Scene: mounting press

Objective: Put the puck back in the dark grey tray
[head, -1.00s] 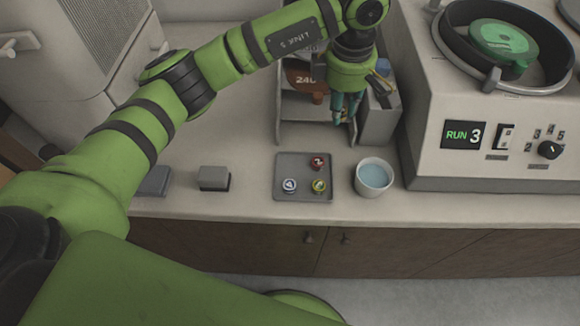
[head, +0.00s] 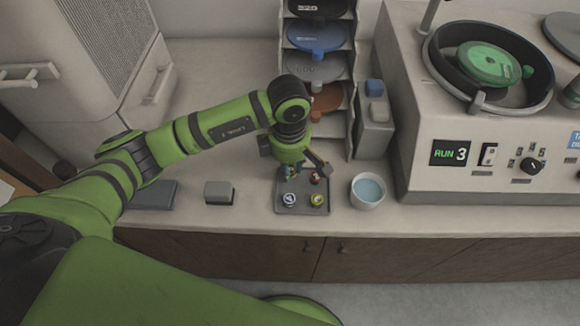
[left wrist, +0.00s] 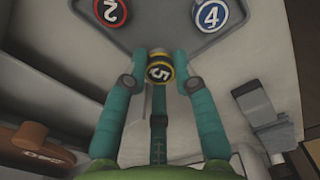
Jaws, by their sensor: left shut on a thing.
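My left gripper (head: 289,173) is over the back left corner of the dark grey tray (head: 303,208). In the left wrist view its teal fingers are shut on a yellow and dark puck marked 5 (left wrist: 159,71). I cannot tell whether that puck touches the tray. The tray also shows in the left wrist view (left wrist: 160,27). On it lie a red puck (head: 315,177) at the back right, a blue and white puck (head: 290,199) at the front left and a yellow-green puck (head: 317,200) at the front right. My right gripper is not in view.
A bowl of pale blue liquid (head: 368,190) stands close right of the tray. A rack of coloured discs (head: 317,65) stands behind, with a grey block stand (head: 374,130) beside it. The press (head: 480,165) reads RUN 3. A grey box (head: 219,192) sits to the left.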

